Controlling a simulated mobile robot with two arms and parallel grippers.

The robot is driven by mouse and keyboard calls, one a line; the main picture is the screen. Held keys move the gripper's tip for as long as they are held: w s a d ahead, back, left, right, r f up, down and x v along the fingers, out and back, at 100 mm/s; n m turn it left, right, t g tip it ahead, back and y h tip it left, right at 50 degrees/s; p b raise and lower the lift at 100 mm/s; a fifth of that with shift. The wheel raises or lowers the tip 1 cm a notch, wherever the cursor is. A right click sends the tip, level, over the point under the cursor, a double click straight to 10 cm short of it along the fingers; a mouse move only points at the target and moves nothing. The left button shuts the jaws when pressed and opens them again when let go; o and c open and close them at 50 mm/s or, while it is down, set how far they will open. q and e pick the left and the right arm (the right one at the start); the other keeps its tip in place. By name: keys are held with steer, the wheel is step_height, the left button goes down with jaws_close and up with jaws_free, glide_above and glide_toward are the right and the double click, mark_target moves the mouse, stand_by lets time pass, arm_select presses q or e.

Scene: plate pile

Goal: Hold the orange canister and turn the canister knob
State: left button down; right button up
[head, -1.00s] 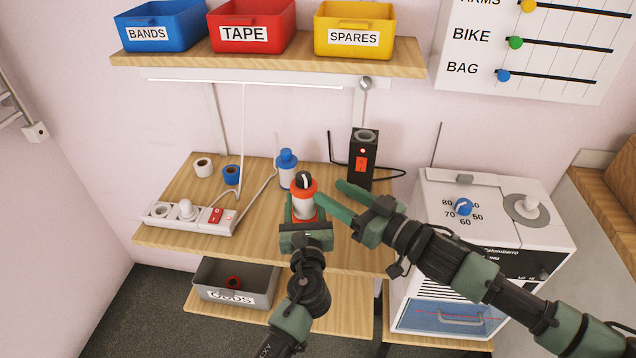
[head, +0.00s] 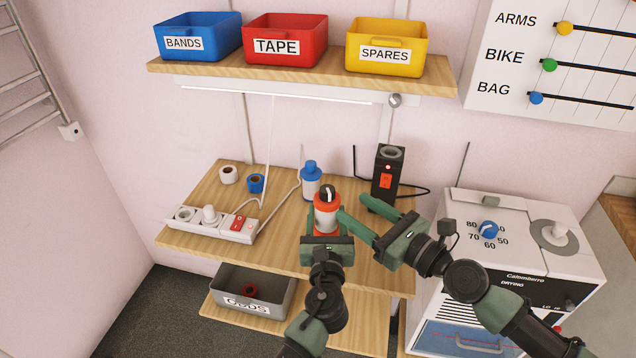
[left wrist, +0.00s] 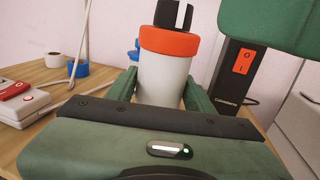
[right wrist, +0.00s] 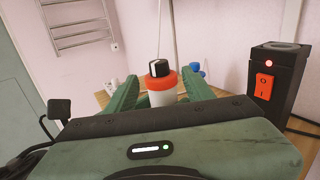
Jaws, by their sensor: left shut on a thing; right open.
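The orange canister (head: 326,213) stands on the wooden table, with a white body, an orange top and a black knob (head: 327,193) with a white mark. My left gripper (head: 324,236) is shut around the canister's white body, and the left wrist view shows the body (left wrist: 163,80) between its fingers. My right gripper (head: 350,206) is open, just right of the canister's top. In the right wrist view the knob (right wrist: 158,70) and orange top show between its spread fingers, ahead of them. I cannot tell whether a right finger touches the canister.
A blue-capped bottle (head: 311,182) stands just behind the canister. A black device with a red switch (head: 386,180) stands behind the right gripper. A power strip (head: 215,224) and two tape rolls (head: 228,174) lie on the left. A white machine (head: 510,265) stands at right.

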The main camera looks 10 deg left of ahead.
mark_target(322, 186)
steer(key=shift+m, duration=0.5)
steer(key=x, duration=1.2)
steer(key=shift+r, duration=0.1)
jaws_close()
